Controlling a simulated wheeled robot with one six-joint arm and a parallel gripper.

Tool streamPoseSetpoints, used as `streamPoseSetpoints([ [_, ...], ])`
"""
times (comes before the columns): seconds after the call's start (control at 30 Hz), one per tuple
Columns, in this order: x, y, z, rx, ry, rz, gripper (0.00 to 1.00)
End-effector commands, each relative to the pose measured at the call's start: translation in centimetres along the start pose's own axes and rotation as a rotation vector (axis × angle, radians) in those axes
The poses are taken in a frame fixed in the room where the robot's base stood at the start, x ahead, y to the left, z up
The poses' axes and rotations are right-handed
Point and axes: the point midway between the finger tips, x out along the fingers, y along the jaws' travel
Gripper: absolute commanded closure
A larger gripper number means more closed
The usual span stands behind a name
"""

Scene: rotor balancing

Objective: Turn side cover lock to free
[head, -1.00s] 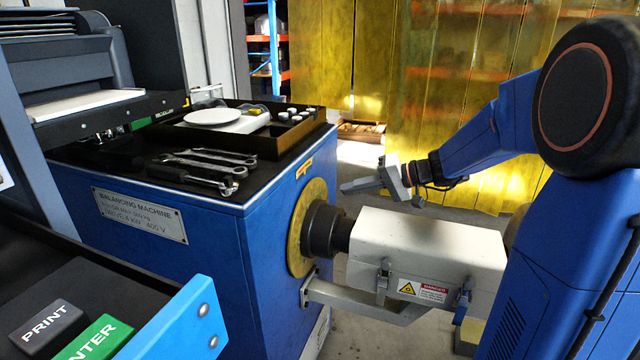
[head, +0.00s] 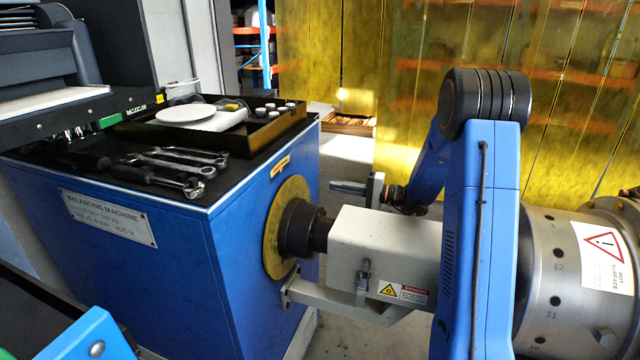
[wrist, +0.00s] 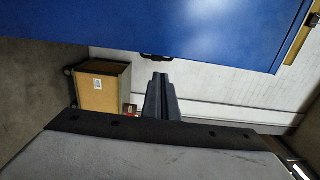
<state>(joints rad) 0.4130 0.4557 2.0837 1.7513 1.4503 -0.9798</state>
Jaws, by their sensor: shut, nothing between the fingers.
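My gripper (head: 335,186) is shut and empty, its fingers pointing left above the white shaft guard in the head view. Its closed fingers (wrist: 160,78) also show in the wrist view, below a small black fitting (wrist: 157,57) at the edge of a blue panel (wrist: 200,25). I cannot tell whether this fitting is the side cover lock. The blue balancing machine (head: 225,260) stands to the left of the gripper, with an orange-yellow piece (head: 280,166) high on its side. My gripper is apart from the machine.
The white guard (head: 385,240) with a latch (head: 363,282) covers the shaft below my gripper. Wrenches (head: 175,165) and a black tray (head: 228,140) lie on the machine top. A metal drum (head: 565,270) stands right. A wooden box (wrist: 102,88) shows in the wrist view.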

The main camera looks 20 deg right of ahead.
Motion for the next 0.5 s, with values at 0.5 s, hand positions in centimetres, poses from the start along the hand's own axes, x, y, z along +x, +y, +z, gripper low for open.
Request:
streamPoseSetpoints([
  [0.5, 8.6, 0.1, 0.2, 0.0, -0.004, 0.002, 1.0],
])
